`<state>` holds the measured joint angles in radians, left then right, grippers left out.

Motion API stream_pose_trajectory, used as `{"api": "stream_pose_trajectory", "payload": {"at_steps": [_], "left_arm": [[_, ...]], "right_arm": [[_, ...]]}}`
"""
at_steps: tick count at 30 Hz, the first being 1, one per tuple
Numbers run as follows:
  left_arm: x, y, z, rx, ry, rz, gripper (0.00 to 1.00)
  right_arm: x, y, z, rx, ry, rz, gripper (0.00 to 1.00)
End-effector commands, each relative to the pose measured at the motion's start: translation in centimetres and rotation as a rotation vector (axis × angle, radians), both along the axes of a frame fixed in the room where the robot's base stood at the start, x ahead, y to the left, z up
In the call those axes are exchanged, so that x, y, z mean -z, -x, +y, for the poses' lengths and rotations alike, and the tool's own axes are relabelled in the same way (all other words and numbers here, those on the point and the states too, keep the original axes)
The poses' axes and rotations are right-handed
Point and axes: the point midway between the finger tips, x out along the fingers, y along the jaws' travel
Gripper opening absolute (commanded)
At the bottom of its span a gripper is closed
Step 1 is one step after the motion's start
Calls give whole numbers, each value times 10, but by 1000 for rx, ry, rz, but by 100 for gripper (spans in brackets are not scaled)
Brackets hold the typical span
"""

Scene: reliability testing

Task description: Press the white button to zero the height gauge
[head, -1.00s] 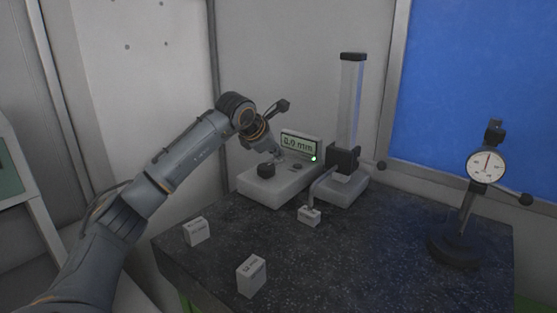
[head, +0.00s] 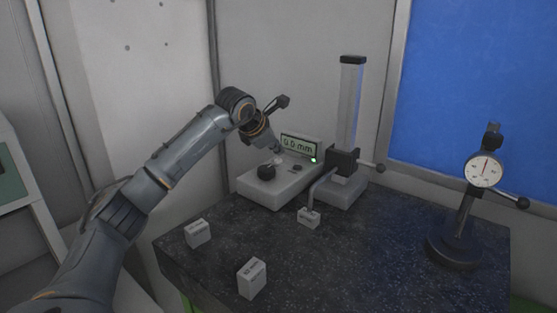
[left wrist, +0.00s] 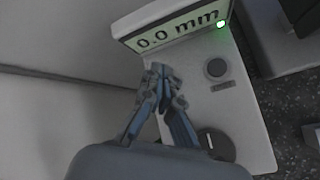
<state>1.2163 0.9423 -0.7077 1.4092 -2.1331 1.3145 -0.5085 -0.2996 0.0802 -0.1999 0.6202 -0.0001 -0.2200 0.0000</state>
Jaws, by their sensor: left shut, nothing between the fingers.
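The height gauge has a pale base unit (head: 262,190) with a tilted display (head: 299,146) reading 0.0 mm and a lit green light (head: 313,160). The white button (head: 278,160) shows as a small pale spot on the base, behind the black knob (head: 266,172). My left gripper (head: 276,148) is shut and empty, its tips just above the white button and apparently clear of it. In the left wrist view the shut fingertips (left wrist: 160,76) hide the white button. A dark grey round button (left wrist: 216,68) sits to their right. My right gripper is out of view.
The gauge's column (head: 350,105) and probe stand right of the base, the probe over a small block (head: 308,217). Two more blocks (head: 197,233) (head: 251,278) lie at the front left. A dial indicator stand (head: 455,250) is at the right. The dark granite table (head: 350,265) is clear at its front middle.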

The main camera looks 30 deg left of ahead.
Motion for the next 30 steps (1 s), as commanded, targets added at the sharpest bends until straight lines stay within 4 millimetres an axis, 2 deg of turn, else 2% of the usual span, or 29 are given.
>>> {"api": "stream_pose_trajectory", "payload": {"at_steps": [15,30], "left_arm": [[-50,0,0,1,0,-1,0],[-49,0,0,1,0,-1,0]], "right_arm": [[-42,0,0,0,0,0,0],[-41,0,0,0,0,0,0]]}}
